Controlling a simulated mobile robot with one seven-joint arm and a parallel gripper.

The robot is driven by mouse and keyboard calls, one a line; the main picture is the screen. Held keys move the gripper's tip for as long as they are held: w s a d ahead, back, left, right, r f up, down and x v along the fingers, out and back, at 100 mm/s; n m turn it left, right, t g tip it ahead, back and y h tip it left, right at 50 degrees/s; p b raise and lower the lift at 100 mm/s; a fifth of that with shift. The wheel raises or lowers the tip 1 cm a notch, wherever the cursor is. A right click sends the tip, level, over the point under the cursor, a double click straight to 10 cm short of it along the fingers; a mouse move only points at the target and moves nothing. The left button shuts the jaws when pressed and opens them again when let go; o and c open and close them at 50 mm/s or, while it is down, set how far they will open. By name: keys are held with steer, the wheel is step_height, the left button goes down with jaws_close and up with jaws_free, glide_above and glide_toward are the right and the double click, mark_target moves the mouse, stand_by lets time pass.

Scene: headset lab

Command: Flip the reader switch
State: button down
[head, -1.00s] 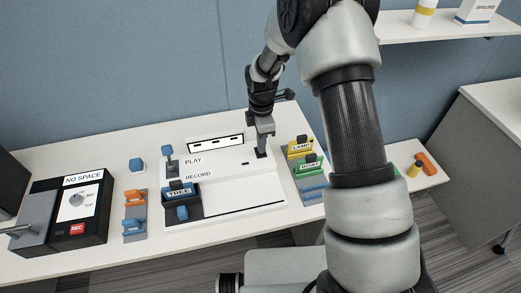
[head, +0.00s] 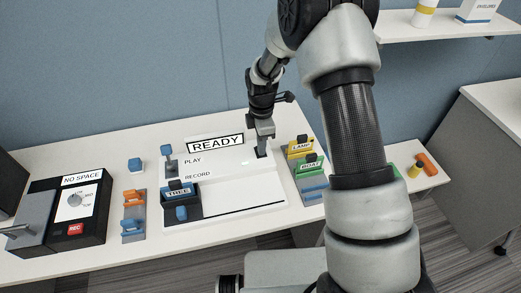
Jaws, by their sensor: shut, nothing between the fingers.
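The white reader (head: 235,192) stands on the table with a "READY" display (head: 215,144) at its back. A lever with a blue knob (head: 167,151) stands at its left beside the words PLAY and RECORD. A blue block labelled TREE (head: 179,190) sits in the dark slot at its front left. A small dark switch area (head: 262,152) is at the reader's right back. My gripper (head: 262,150) is shut and empty, pointing down with its tips at that area. The fingertips hide most of the switch, so I cannot tell its position.
A dark NO SPACE box (head: 83,178) with a dial and red REC button stands at the left. Orange and blue blocks (head: 134,201) lie beside the reader. LAMP (head: 301,148) and BOAT (head: 310,166) blocks stand close at the right, near my arm.

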step_height(320, 180, up, 7)
steer(key=p, duration=0.4)
stand_by(0.4)
